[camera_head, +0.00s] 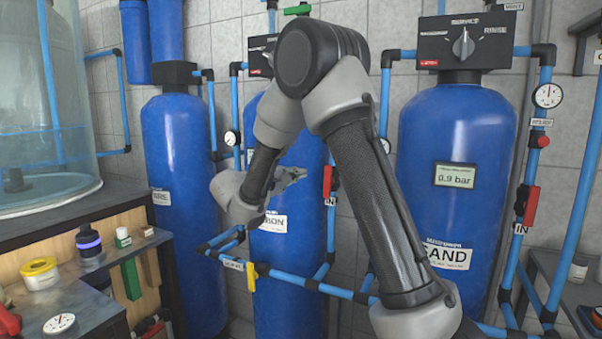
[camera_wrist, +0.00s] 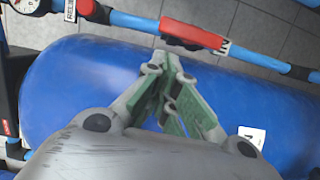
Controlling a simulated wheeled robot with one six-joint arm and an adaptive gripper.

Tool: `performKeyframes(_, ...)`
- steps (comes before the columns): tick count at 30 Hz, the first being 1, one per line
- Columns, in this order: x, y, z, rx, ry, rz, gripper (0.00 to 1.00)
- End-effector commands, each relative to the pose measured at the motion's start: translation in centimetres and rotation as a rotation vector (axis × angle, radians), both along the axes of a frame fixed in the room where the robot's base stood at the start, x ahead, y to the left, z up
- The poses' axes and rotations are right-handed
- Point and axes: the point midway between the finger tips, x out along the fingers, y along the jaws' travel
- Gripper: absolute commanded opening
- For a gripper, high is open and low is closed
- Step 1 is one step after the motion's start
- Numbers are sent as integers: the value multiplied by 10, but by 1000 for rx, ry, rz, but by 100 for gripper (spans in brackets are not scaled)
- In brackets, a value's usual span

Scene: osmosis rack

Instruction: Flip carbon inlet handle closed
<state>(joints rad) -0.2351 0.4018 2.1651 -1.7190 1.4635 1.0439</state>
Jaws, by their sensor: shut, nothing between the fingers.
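The carbon inlet handle (camera_head: 328,182) is a small red lever on the blue vertical pipe right of the carbon tank (camera_head: 306,245), above an IN label. In the wrist view the red handle (camera_wrist: 193,32) lies along its blue pipe, beside the IN label. My gripper (camera_head: 301,173) is in front of the carbon tank, left of the handle. In the wrist view my gripper (camera_wrist: 174,58) has its green-padded fingertips together and empty, just short of the handle with a small gap. My arm hides part of the carbon tank and its top.
The sand tank (camera_head: 455,150) stands right with its own red handle (camera_head: 527,205) and a gauge (camera_head: 547,95). A yellow handle (camera_head: 251,277) sits on the low crossing pipe. A workbench (camera_head: 100,218) with jars is at left. Pipes run close around the tanks.

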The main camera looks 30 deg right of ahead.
Motion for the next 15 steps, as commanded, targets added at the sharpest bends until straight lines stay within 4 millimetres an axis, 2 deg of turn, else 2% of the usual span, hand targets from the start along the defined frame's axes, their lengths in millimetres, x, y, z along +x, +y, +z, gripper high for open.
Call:
performKeyframes(9, 22, -54, 0, -1, 1, -4, 0)
performKeyframes(15, 32, -73, -1, -1, 1, -1, 0)
